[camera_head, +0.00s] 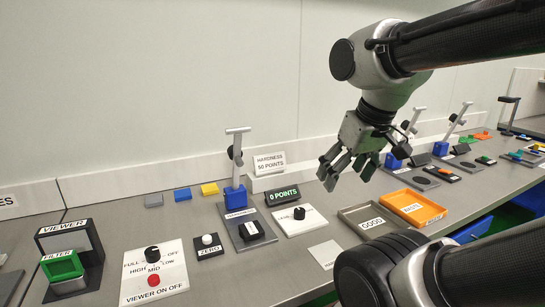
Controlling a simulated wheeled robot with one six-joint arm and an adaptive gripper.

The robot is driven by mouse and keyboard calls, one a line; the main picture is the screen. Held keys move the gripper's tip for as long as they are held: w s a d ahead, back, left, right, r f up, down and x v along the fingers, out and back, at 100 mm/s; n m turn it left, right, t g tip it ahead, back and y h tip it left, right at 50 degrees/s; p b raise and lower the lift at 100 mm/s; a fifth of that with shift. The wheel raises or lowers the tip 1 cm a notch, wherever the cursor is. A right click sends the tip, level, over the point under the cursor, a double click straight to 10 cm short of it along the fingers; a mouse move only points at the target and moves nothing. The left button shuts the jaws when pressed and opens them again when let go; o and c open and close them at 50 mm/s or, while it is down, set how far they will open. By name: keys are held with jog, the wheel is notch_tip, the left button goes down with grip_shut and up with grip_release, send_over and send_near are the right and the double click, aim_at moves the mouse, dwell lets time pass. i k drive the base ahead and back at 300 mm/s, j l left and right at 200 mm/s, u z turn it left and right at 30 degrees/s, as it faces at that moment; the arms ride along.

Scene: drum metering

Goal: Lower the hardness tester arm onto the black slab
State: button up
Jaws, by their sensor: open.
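The hardness tester (235,197) stands left of centre, with a blue post on a grey base plate. Its grey arm (236,150) is raised, with a crossbar at the top. The black slab (251,231) lies on the plate in front of the post, and the arm is apart from it. The display (283,195) beside it reads "0 POINTS". My gripper (345,176) is open with nothing visible between its fingers. It hangs in the air, to the right of the tester in the picture and apart from it.
A black knob (299,213) on a white plate is right of the slab. A ZERO button (207,241) is to its left. The viewer (70,257) and its control panel (153,272) stand at left. The GOOD tray (349,216) and orange tray (437,208) lie below my gripper's right.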

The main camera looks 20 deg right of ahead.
aim_at(235, 152)
jog(key=k+j+z, duration=0.2)
jog(key=j, duration=0.25)
jog(key=k+j+z, duration=0.2)
jog(key=j, duration=0.25)
jog(key=k+j+z, duration=0.2)
jog(key=j, duration=0.2)
